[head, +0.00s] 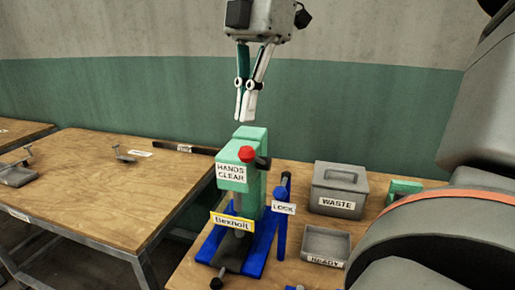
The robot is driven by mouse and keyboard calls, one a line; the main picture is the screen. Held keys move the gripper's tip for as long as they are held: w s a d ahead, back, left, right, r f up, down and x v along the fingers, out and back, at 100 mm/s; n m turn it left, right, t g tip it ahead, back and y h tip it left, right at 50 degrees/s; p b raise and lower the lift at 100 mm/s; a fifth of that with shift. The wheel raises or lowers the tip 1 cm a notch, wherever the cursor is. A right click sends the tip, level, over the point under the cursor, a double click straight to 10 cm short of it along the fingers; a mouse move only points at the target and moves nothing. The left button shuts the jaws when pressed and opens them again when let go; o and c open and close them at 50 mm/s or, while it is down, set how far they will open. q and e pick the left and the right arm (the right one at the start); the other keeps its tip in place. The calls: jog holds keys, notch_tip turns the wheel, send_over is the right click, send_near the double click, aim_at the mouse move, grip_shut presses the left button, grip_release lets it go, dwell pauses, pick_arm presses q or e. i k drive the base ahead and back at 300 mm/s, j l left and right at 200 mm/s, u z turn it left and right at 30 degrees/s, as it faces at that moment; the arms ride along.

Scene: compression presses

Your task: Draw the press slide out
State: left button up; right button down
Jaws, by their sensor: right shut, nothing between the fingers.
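The press (242,172) is mint green with a red knob on top and a "HANDS CLEAR" label. It stands on a blue base (257,262) on the right-hand table. A dark grey strip, which looks like the press slide (232,256), lies low in the base, with a black ball knob (216,284) at its front end. A blue post (281,237) with a "LOCK" label stands to the right of the press. My right gripper (246,116) hangs above the press, fingers pointing down, shut and empty, apart from it. My left gripper is out of view.
A grey lidded "WASTE" box (339,178) and an open "READY" tray (326,243) stand right of the press. A green block (403,188) is partly hidden behind my arm. The left table (100,190) holds small fixtures and is mostly clear.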

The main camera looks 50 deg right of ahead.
aim_at(231, 255)
jog(key=k+j, duration=0.55)
jog(key=j, duration=0.2)
jog(key=k+j, duration=0.6)
jog(key=j, duration=0.1)
